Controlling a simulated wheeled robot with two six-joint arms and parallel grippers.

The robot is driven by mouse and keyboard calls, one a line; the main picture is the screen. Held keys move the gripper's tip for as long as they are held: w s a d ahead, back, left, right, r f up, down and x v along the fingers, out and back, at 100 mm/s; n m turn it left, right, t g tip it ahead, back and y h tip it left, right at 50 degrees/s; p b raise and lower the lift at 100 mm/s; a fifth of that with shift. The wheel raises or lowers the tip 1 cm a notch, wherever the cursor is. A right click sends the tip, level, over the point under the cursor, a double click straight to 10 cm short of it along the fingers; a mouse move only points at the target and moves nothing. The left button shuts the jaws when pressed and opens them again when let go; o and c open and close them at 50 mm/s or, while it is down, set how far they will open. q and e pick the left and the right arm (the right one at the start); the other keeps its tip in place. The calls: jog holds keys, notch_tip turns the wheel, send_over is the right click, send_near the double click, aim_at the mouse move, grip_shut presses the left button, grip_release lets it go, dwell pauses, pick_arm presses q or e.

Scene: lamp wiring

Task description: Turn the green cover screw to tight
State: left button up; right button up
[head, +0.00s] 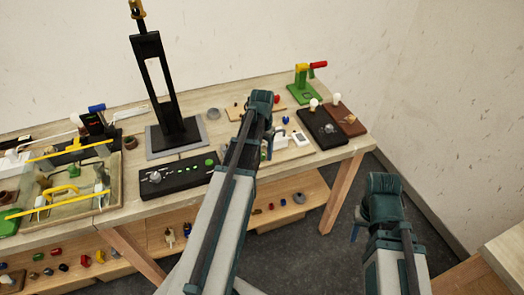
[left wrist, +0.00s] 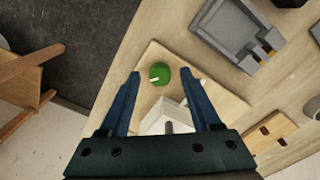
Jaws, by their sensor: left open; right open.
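The green cover screw (left wrist: 159,75) shows in the left wrist view as a round green head with a pale slot mark, on a light wooden board (left wrist: 222,98). My left gripper (left wrist: 161,72) is open, with one blue finger on each side of the screw in that view. I cannot tell whether the fingers touch it. In the head view my left gripper (head: 268,142) is over the right part of the bench, and I cannot make out the screw there. My right gripper (head: 378,210) is apart from the bench, over the floor at the right, its fingers mostly hidden.
A white block (left wrist: 168,117) sits close to the screw. A grey tray-like fixture (left wrist: 235,38) lies beyond the board. In the head view a black panel (head: 168,180) with a green button, a tall black stand (head: 149,85) and a dark lamp base (head: 318,133) stand around my left arm.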

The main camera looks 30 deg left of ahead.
aim_at(262, 154)
pick_arm(q)
notch_tip(262, 154, up, 14)
jog(key=p, duration=1.3)
jog(key=shift+f, duration=0.25)
jog(key=s+d+f+m+b, duration=0.1)
jog(key=s+d+f+b, duration=0.1)
jog(key=s+d, duration=0.3)
jog(key=s+d+f+m+b, duration=0.1)
jog(key=s+d+f+b, duration=0.2)
jog(key=d, duration=1.1)
jog(key=s+d+f+m+y+b, duration=0.1)
jog(key=s+d+f+b, duration=0.2)
jog(key=s+d, duration=0.3)
jog(key=d, duration=0.3)
jog(key=shift+s+d, duration=0.3)
jog(key=shift+d, duration=0.1)
